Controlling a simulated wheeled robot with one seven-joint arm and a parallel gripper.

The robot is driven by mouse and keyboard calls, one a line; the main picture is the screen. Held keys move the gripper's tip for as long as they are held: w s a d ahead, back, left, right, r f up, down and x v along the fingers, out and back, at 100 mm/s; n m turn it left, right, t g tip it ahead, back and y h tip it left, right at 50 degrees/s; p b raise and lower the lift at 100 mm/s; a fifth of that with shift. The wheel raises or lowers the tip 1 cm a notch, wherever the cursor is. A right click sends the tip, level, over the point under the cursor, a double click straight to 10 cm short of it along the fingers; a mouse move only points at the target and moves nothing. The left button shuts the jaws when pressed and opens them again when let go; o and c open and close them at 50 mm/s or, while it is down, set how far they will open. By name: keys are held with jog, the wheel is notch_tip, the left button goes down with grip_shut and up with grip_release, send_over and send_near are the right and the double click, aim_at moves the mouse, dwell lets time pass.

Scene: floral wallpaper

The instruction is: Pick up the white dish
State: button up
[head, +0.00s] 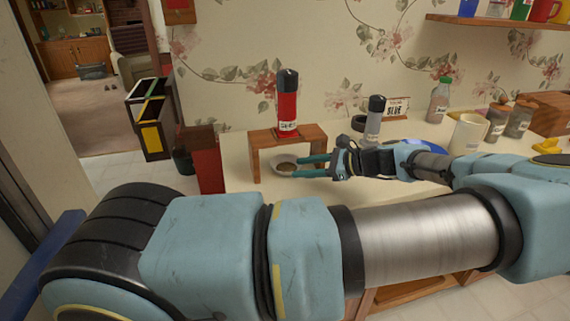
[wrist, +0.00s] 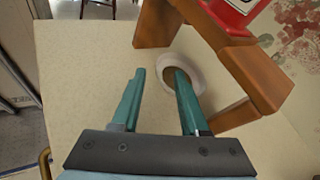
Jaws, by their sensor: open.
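The white dish (head: 284,166) is a small round bowl with a brownish inside. It sits on the counter under a small wooden stand (head: 289,136). In the wrist view the dish (wrist: 196,64) lies beyond and under the right finger, which hides part of it. My gripper (head: 300,166) is open, with its two green fingers pointing left at the dish in the head view. In the wrist view my gripper (wrist: 158,72) has bare counter between most of its fingers. I cannot tell whether a finger touches the dish.
A red bottle (head: 287,104) stands on top of the wooden stand. A grey bottle (head: 375,120), a mug (head: 467,134) and jars are farther right on the counter (head: 240,180). The stand's legs (wrist: 232,116) are close to my right finger. Counter left of the fingers is clear.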

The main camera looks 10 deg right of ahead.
aim_at(287, 180)
jog(key=p+x, duration=0.2)
jog(key=x, duration=0.1)
jog(key=p+x, duration=0.1)
jog(key=x, duration=0.1)
jog(key=shift+f, duration=0.3)
jog(key=shift+w+a+f, duration=0.1)
jog(key=shift+a+f, duration=0.1)
jog(key=shift+f, duration=0.1)
grip_shut()
